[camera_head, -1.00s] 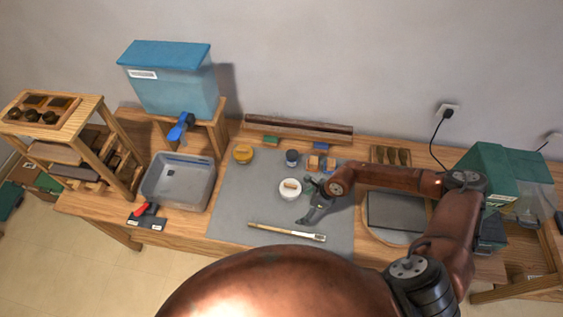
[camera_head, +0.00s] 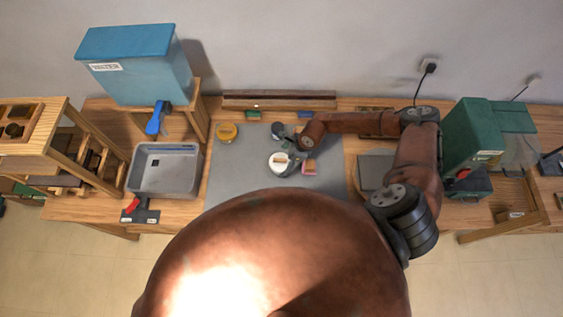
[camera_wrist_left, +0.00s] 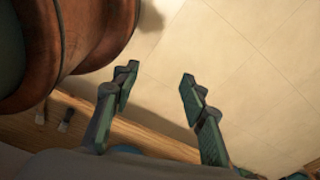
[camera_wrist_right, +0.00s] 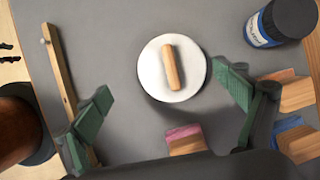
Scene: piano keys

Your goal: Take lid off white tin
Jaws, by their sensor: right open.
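The white tin (camera_head: 279,163) stands on the grey mat (camera_head: 235,178) in the head view. Its round white lid (camera_wrist_right: 154,75), with a wooden bar handle (camera_wrist_right: 173,67), is on it in the right wrist view. My right gripper (camera_wrist_right: 168,92) is open above the tin, with a finger to each side of the lid in that picture. I see no contact, and the height gap is hard to judge. My left gripper (camera_wrist_left: 158,77) is open and empty over the floor, beside the wooden table edge; my body hides it in the head view.
A wooden-handled tool (camera_wrist_right: 60,75) lies on the other side.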

